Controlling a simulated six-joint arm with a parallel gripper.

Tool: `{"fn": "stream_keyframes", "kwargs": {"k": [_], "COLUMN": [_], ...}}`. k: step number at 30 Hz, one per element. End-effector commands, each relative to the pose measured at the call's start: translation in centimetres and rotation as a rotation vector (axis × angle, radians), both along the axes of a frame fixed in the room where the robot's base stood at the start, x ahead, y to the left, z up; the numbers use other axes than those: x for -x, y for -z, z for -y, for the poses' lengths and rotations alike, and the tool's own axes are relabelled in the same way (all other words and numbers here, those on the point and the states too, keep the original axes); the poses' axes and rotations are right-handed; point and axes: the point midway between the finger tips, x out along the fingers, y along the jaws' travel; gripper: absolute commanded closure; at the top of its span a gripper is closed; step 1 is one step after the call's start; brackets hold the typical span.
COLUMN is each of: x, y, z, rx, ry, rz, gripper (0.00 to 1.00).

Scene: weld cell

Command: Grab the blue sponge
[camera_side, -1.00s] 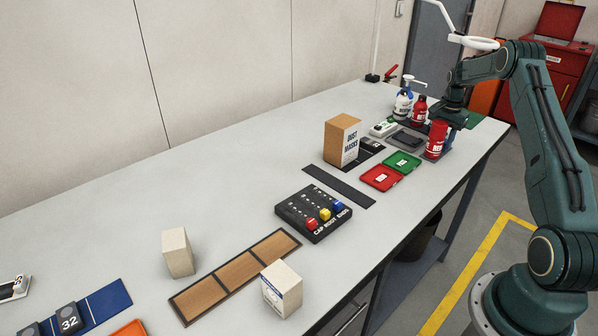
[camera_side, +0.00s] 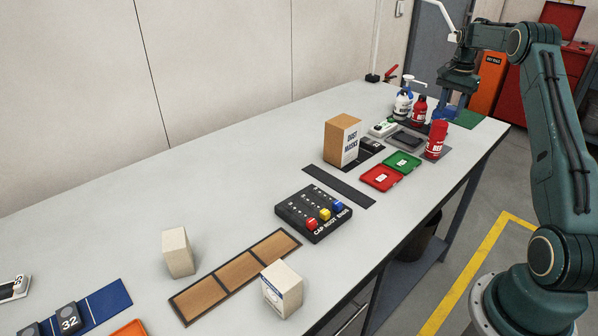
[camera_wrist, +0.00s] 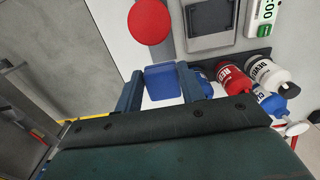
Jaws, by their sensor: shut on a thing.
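The blue sponge (camera_wrist: 162,84) sits between the two fingers of my gripper (camera_wrist: 160,88) in the wrist view. My gripper is shut on it, with one finger against each side. In the side view my gripper (camera_side: 446,110) is at the far end of the bench, above the surface near the green mat (camera_side: 469,120). There the sponge is hard to tell apart from the blue fingers.
A red canister (camera_side: 436,139) stands close in front of my gripper. A red bottle (camera_side: 419,109) and a white bottle (camera_side: 402,104) stand to its left. Green (camera_side: 403,161) and red (camera_side: 381,178) trays lie nearer. The bench's middle left is clear.

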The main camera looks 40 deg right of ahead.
Motion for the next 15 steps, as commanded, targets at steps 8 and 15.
{"fn": "stream_keyframes", "kwargs": {"k": [8, 15], "x": [0.0, -0.1], "y": [-5.7, -7.9], "z": [0.0, 0.1], "rx": [0.002, 0.001], "ry": [0.000, 0.000], "rz": [0.002, 0.001], "gripper": [0.82, 0.82]}}
